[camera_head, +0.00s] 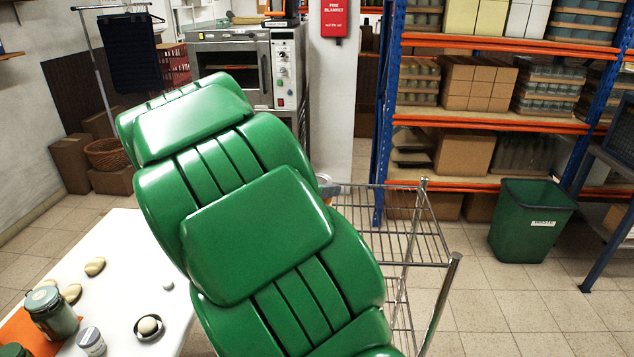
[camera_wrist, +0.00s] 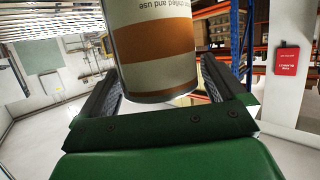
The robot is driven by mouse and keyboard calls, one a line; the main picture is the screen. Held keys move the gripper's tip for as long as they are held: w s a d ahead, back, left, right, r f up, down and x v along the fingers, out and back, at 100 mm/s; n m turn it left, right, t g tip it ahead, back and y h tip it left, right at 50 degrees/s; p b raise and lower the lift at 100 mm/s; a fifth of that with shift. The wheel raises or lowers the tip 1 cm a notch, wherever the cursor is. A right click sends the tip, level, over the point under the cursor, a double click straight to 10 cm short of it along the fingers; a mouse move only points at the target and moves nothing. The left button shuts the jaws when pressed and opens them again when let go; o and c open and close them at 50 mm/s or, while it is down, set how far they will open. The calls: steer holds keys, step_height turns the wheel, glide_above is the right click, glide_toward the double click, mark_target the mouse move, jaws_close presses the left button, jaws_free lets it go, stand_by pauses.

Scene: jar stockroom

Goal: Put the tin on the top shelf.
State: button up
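The tin (camera_wrist: 155,45), white with orange-brown bands and print, sits between the two fingers of my gripper (camera_wrist: 160,92) in the wrist view. Both fingers appear to press its sides, so my gripper is shut on it. The print is upside down in that view, as is the red wall sign. In the head view my green arm hides nearly all of the gripper and tin; only a small piece shows beside the wire rack. The chrome wire rack's top shelf (camera_head: 408,213) is right of my arm. Wire slats (camera_wrist: 45,18) also show at the wrist view's upper left.
A white table (camera_head: 118,260) at lower left holds a green jar (camera_head: 50,312), a small lidded jar (camera_head: 90,341) and several stones. A green bin (camera_head: 530,222) and blue-orange racking (camera_head: 500,124) stand at right. The visible top wire shelf looks bare.

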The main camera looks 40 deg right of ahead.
steer(key=shift+r, duration=0.15)
steer(key=v, duration=1.2)
stand_by(0.6)
